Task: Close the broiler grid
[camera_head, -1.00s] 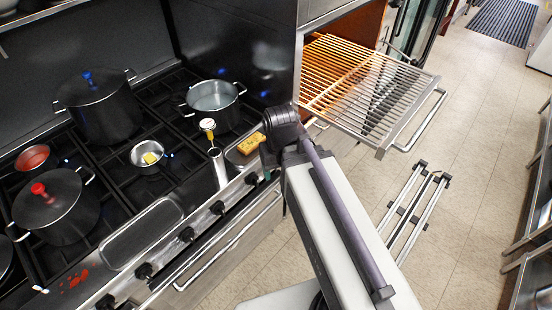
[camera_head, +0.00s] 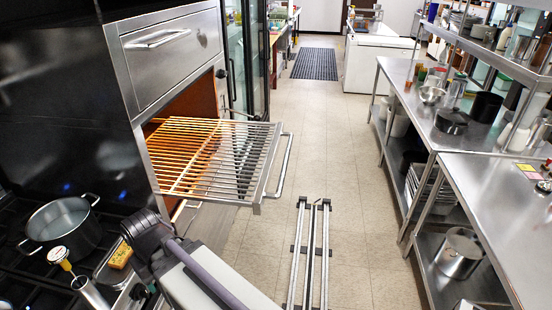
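The broiler grid (camera_head: 225,171) is a metal slatted rack pulled out of the broiler opening (camera_head: 186,108) in the steel cabinet. Its inner part glows orange, and its outer part sticks out over the aisle. A bar handle (camera_head: 284,166) runs along its outer end. My arm shows at the lower left, in front of and below the grid, with a gap to the handle. My gripper's fingers cannot be made out in this view, so nothing shows of what they hold.
The stove with a steel pot (camera_head: 65,226) and a yellow sponge (camera_head: 120,255) is at the lower left. Floor rails (camera_head: 310,255) run along the aisle. Steel counters (camera_head: 490,195) with pots and shelves line the right side.

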